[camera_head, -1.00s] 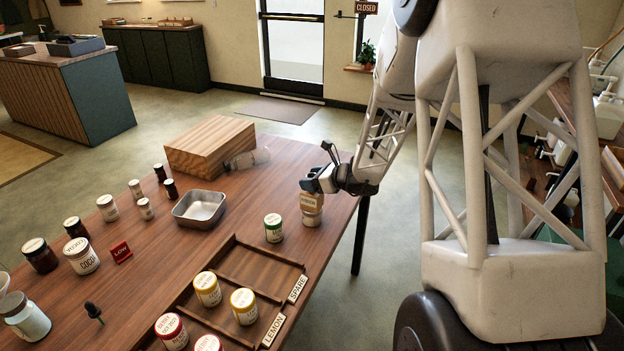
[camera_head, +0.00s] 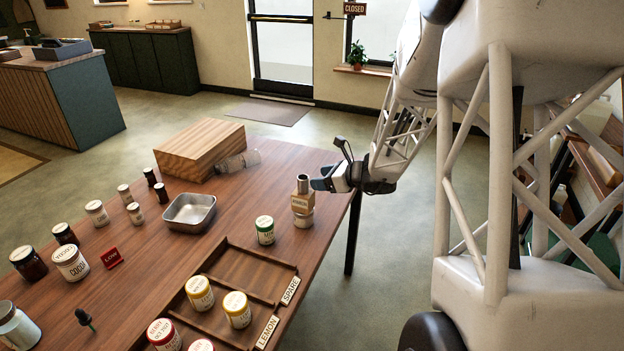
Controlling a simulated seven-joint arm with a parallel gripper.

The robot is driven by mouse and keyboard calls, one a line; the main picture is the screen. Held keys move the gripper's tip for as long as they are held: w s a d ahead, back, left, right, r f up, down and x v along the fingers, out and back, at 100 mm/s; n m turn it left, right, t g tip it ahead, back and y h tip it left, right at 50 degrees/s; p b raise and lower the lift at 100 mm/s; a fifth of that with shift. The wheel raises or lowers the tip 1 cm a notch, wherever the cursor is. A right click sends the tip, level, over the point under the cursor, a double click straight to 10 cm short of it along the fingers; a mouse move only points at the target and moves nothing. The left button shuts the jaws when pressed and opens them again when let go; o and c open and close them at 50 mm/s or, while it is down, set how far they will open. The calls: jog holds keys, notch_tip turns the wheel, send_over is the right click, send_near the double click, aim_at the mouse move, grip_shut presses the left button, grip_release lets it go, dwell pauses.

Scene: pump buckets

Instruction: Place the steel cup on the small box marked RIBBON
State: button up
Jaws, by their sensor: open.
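The steel cup (camera_head: 303,184) stands upright on top of a small tan box (camera_head: 301,203) near the table's right edge. The box has a label on its front that is too small to read surely. The cup appears free of the fingers, though the gap is small.
On the table (camera_head: 232,223), a green-lidded jar (camera_head: 265,230) stands left of the stack. A divided wooden tray (camera_head: 240,272) with yellow-lidded jars lies in front. A metal pan (camera_head: 190,212), a wooden box (camera_head: 200,148) and a clear bottle (camera_head: 238,161) are farther left and back.

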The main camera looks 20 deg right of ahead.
jog(key=shift+v, duration=2.35)
jog(key=s+a+r+n+g+h, duration=0.1)
jog(key=s+a+r+n+g, duration=0.3)
jog(key=s+a+n, duration=0.35)
jog(key=s+a+r+n+g, duration=0.35)
jog(key=s+a+n, duration=0.3)
jog(key=a, duration=0.25)
jog(key=s+a+r+n+h, duration=0.1)
jog(key=s+r+n+h, duration=0.2)
jog(key=s+n, duration=0.3)
jog(key=s+a+r+n+h, duration=0.1)
jog(key=s+r+n+h, duration=0.2)
jog(key=s, duration=1.1)
jog(key=n+h, duration=0.2)
jog(key=n, duration=0.2)
jog(key=shift+a+n, duration=0.15)
jog(key=shift+n, duration=0.15)
